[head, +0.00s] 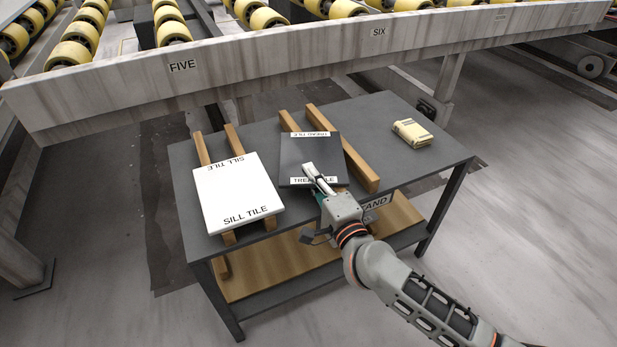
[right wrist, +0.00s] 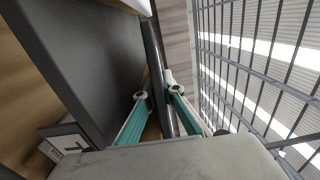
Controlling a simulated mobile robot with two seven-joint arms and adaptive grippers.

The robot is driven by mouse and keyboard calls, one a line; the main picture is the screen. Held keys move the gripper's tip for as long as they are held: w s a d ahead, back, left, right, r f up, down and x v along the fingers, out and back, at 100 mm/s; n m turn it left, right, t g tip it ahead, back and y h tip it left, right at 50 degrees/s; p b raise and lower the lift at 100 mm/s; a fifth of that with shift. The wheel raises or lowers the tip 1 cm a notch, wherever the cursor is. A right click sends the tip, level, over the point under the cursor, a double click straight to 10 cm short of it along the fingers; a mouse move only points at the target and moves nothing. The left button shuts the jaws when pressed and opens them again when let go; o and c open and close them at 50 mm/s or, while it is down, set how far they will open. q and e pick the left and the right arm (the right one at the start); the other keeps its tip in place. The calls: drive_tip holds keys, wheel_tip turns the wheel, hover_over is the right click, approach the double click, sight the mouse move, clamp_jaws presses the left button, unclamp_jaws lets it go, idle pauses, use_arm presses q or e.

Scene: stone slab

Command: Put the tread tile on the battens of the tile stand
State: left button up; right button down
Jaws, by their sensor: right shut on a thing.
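The tread tile (head: 312,155) is a dark grey slab with white labels at both ends. It is over the right part of the tile stand (head: 400,108), a dark table with wooden battens. The tile covers much of the left batten of the right pair; the right batten (head: 345,150) shows along the tile's right side. My right gripper (head: 314,172) is shut on the tile's near edge. In the right wrist view the tile (right wrist: 154,60) is edge-on between the fingers, beside the dark tabletop (right wrist: 85,50). I cannot tell whether it touches the battens. My left gripper is not in view.
A white sill tile (head: 238,190) lies on the left pair of battens. A cream-coloured block (head: 412,132) sits at the table's right. A long beam (head: 290,60) with yellow rollers runs behind the table. A wooden lower shelf (head: 270,272) is underneath.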

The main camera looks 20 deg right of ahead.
drive_tip(key=shift+r, duration=0.3)
drive_tip(key=shift+f, duration=0.15)
drive_tip(key=c, duration=2.6)
unclamp_jaws()
drive_tip(key=shift+f, duration=0.2)
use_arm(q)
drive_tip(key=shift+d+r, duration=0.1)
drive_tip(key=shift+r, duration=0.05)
use_arm(e)
drive_tip(key=o, duration=0.4)
drive_tip(key=shift+o, duration=0.2)
drive_tip(key=shift+r, duration=0.1)
